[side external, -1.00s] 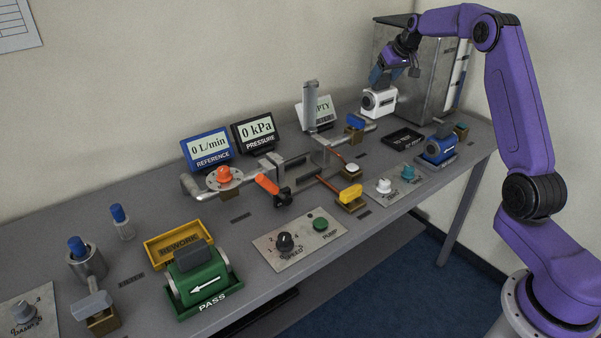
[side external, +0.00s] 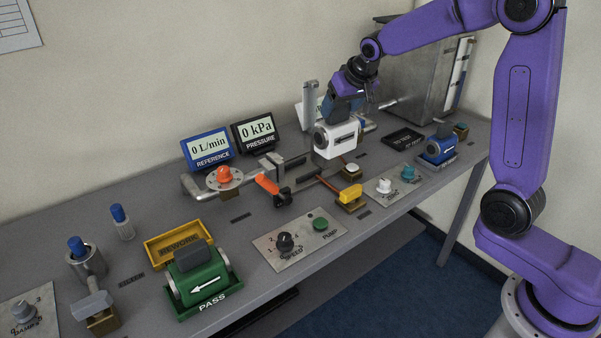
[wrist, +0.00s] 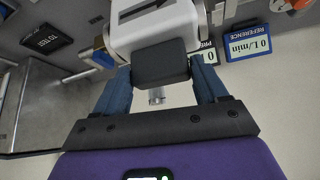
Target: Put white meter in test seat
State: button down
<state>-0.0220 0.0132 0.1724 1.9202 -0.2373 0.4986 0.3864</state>
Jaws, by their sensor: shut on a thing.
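The white meter (side external: 337,139) is a white block with a dark round end and a dark top piece. My gripper (side external: 345,108) is shut on it from above, and in the side view it appears in front of the pipe line. In the wrist view the meter (wrist: 153,27) sits between the blue fingers, gripped by its dark block (wrist: 161,63). The test seat is hard to make out; the meter and gripper cover that part of the pipe line. I cannot tell whether the meter touches anything below.
An upright grey post (side external: 310,104) stands just left of my gripper. A green meter (side external: 197,275) sits in the PASS tray. The black TO TEST tray (side external: 403,138) is empty.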

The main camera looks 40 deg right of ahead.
jog(key=shift+s+a, duration=0.5)
jog(key=shift+a, duration=0.35)
jog(key=shift+w+a+f, duration=0.1)
jog(key=w+f, duration=1.2)
jog(key=w, duration=0.1)
jog(key=shift+w+f, duration=0.3)
jog(key=shift+f, duration=0.2)
jog(key=shift+c, duration=0.2)
grip_release()
jog(key=shift+s+f, duration=0.1)
jog(key=shift+f, duration=0.05)
